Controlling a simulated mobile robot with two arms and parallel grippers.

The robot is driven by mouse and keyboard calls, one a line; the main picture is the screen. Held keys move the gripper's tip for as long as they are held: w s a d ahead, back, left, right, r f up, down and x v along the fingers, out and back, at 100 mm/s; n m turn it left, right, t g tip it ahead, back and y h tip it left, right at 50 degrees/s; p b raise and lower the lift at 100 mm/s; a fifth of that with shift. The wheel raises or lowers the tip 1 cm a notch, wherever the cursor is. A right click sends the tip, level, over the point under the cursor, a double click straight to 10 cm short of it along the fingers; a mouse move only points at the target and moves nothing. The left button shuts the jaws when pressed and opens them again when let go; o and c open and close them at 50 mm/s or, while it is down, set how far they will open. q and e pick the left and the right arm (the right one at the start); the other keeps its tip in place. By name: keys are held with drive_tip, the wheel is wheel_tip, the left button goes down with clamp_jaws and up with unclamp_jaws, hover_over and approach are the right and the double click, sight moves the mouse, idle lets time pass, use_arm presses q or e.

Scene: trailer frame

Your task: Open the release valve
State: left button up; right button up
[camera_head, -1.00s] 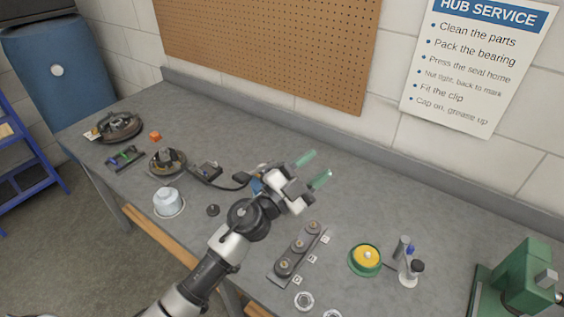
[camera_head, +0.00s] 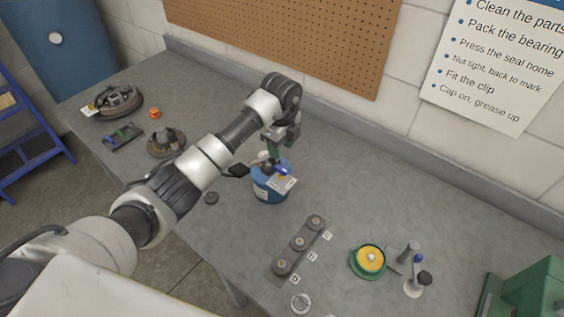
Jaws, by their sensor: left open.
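A blue round canister (camera_head: 268,189) with a pale label (camera_head: 284,184) stands on the bench. A small blue lever (camera_head: 282,170) and a dark fitting show on its top; which part is the release valve I cannot tell for certain. My left gripper (camera_head: 273,155) points down right over the canister's top, its green fingers open. It is too small to tell whether the fingers touch the fitting or the lever. My left arm comes in from the lower left and hides part of the bench. My right gripper is not in view.
A dark strip (camera_head: 299,243) with several round pieces lies in front of the canister. A yellow and green round part (camera_head: 370,259), small bottles (camera_head: 413,285) and a green press (camera_head: 526,296) stand to the right. Hub parts (camera_head: 118,102) lie at the far left. The bench behind is clear.

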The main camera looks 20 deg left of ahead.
sight(281, 169)
use_arm(q)
wheel_tip(281, 169, down, 7)
drive_tip(key=shift+f+p, duration=0.1)
drive_tip(key=shift+p, duration=0.8)
drive_tip(key=shift+f, duration=0.55)
clamp_jaws()
